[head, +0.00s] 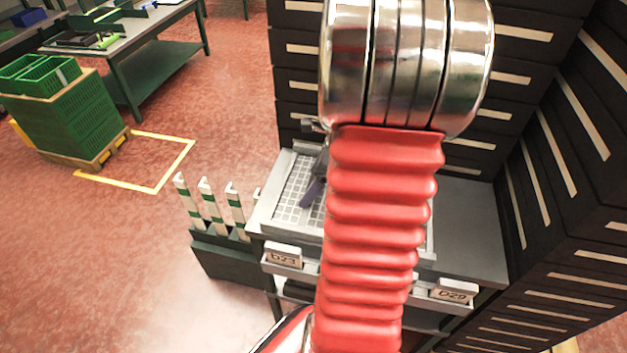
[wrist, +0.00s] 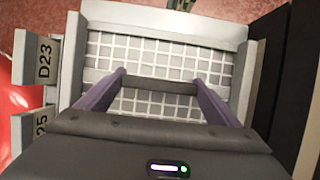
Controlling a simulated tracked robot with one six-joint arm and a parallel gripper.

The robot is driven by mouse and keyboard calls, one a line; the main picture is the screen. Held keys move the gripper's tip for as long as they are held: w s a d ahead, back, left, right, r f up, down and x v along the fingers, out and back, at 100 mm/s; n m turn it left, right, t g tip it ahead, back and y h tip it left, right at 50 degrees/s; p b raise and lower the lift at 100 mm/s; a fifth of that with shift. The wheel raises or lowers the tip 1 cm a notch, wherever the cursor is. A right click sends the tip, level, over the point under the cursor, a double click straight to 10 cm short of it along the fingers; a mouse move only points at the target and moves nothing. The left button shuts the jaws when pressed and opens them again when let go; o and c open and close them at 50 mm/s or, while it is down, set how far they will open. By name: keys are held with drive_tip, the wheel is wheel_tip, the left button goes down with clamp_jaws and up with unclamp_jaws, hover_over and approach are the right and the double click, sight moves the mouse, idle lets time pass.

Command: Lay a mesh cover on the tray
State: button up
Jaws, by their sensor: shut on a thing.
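The mesh cover, a pale grid of square cells, shows in the wrist view (wrist: 160,103) and partly in the head view (head: 291,213). It lies within the outline of the grey tray (wrist: 165,22); I cannot tell whether it rests fully or is slightly raised. A dark bar (wrist: 160,86), seemingly the cover's handle, spans between the purple fingers of my gripper (wrist: 160,79). My gripper is shut on it. In the head view one purple finger of my gripper (head: 313,190) shows over the grid; my red arm hides the rest.
Tags D23 (head: 283,257) and D29 (head: 453,291) sit on the stand's front. Dark drawer cabinets (head: 560,180) close in behind and right. White-green posts (head: 208,206) stand left of the stand. Green crates (head: 62,115) and a workbench (head: 130,50) are farther left across open floor.

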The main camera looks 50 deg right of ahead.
drive_tip(key=o, duration=1.1)
drive_tip(key=v, duration=1.2)
